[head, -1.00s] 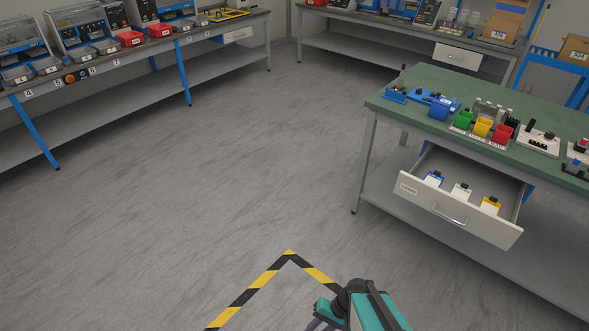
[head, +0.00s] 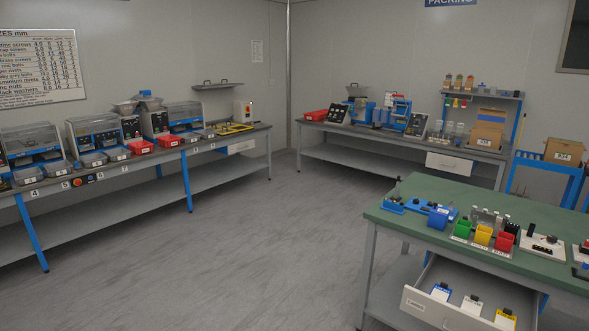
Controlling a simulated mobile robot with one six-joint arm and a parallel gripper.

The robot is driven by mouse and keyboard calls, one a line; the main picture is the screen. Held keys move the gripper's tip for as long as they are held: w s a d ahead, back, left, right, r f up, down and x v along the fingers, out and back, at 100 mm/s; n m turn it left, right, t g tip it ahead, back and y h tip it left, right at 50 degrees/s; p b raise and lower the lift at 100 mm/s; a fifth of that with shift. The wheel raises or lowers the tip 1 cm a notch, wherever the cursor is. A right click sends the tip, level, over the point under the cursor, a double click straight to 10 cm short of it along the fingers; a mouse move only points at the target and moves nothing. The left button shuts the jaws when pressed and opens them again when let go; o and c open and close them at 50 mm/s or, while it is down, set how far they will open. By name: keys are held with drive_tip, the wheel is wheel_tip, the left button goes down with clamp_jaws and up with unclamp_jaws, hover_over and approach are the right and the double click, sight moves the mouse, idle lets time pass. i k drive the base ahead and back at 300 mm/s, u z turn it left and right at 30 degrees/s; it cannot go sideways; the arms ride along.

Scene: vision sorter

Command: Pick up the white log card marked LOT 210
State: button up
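An open drawer (head: 416,303) under the green-topped table holds three cards with dark clips or tops. The middle card is white (head: 470,306). A blue-edged card (head: 440,292) lies to its left and a yellow-edged card (head: 505,319) to its right, at the picture's bottom edge. The print on the cards is too small to read, so I cannot tell which is LOT 210. My gripper is out of view.
The green table (head: 420,190) carries green, yellow and red bins (head: 482,234) and small devices. Benches with equipment stand along the left wall (head: 150,170) and the back (head: 400,145). Grey floor (head: 260,250) between them is clear.

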sight(472, 304)
drive_tip(key=k, duration=1.3)
drive_tip(key=z, duration=0.3)
drive_tip(key=i, duration=0.7)
drive_tip(key=z, duration=0.55)
drive_tip(key=i, duration=1.15)
